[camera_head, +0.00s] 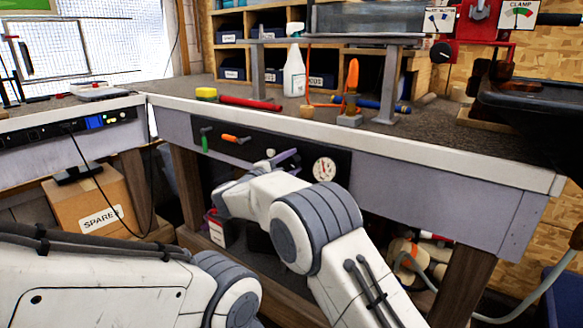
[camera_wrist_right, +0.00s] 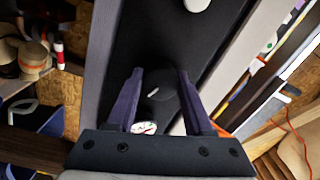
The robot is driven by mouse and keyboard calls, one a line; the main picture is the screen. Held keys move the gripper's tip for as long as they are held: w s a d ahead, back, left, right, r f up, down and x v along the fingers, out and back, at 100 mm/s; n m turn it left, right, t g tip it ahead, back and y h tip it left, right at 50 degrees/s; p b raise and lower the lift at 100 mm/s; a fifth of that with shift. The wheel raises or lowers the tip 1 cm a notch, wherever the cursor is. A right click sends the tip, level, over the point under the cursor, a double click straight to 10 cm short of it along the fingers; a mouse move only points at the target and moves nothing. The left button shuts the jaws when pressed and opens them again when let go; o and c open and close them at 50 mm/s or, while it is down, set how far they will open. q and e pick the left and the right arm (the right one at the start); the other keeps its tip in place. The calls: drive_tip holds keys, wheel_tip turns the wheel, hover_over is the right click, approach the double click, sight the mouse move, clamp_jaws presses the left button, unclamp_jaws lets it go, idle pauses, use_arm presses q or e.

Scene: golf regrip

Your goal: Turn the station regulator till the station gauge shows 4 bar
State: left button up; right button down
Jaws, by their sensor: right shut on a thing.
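A dark panel (camera_head: 255,150) sits on the front of the bench, with a round white gauge (camera_head: 324,169) at its right. The gauge's needle is too small to read surely. In the right wrist view the gauge (camera_wrist_right: 145,127) shows only partly, behind the gripper's base. My right gripper (camera_head: 287,156) reaches the panel left of the gauge. In the right wrist view its two purple fingers are shut on a black regulator knob (camera_wrist_right: 158,88) with a pale mark; my arm hides this knob in the head view. My left arm is at the lower left; its gripper is out of view.
A green handle (camera_head: 204,143) and an orange handle (camera_head: 232,138) are on the panel's left. The benchtop above holds a spray bottle (camera_head: 294,74) and a red tool (camera_head: 249,103). A red unit with dials (camera_head: 478,22) stands back right. A spares box (camera_head: 95,205) is left.

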use_arm(q)
drive_tip(key=shift+f, duration=0.15)
use_arm(e)
drive_tip(key=shift+a+f, duration=0.1)
idle(0.3)
drive_tip(key=shift+c, duration=1.4)
unclamp_jaws()
